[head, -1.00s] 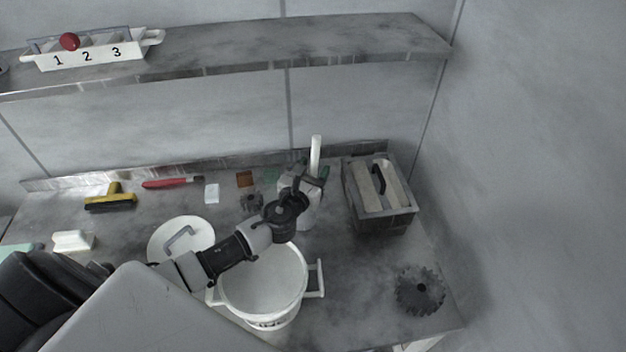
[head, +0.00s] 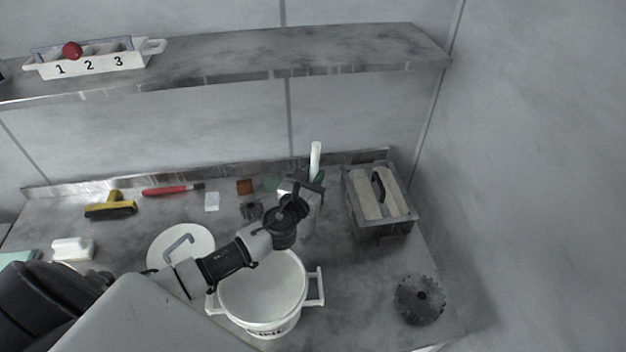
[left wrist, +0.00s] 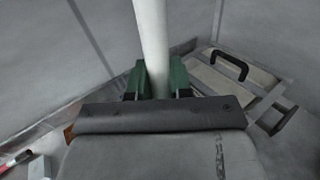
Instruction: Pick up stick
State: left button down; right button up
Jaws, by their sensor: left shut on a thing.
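The stick is a white rod (head: 315,158) that stands upright near the back of the counter. It also shows in the left wrist view (left wrist: 153,45), rising between the green finger pads. My left gripper (head: 318,184) is shut on the stick. In the left wrist view the fingers (left wrist: 158,80) sit on both sides of it. The stick's lower end is hidden behind the gripper, so I cannot tell whether it is clear of the pale holder (head: 308,222) below. My right gripper is out of view.
A white bucket (head: 262,318) stands under my left arm, with a white lid (head: 165,243) beside it. A grey box (head: 385,226) is right of the gripper. A dark toothed disc (head: 420,300) lies front right. A shelf (head: 300,55) with a numbered tray (head: 105,65) runs above.

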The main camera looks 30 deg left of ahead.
pick_arm(q)
notch_tip(320, 180, up, 18)
jog(key=p, duration=0.3)
send_over(314, 142)
jog(key=shift+f, duration=0.2)
dwell(0.4)
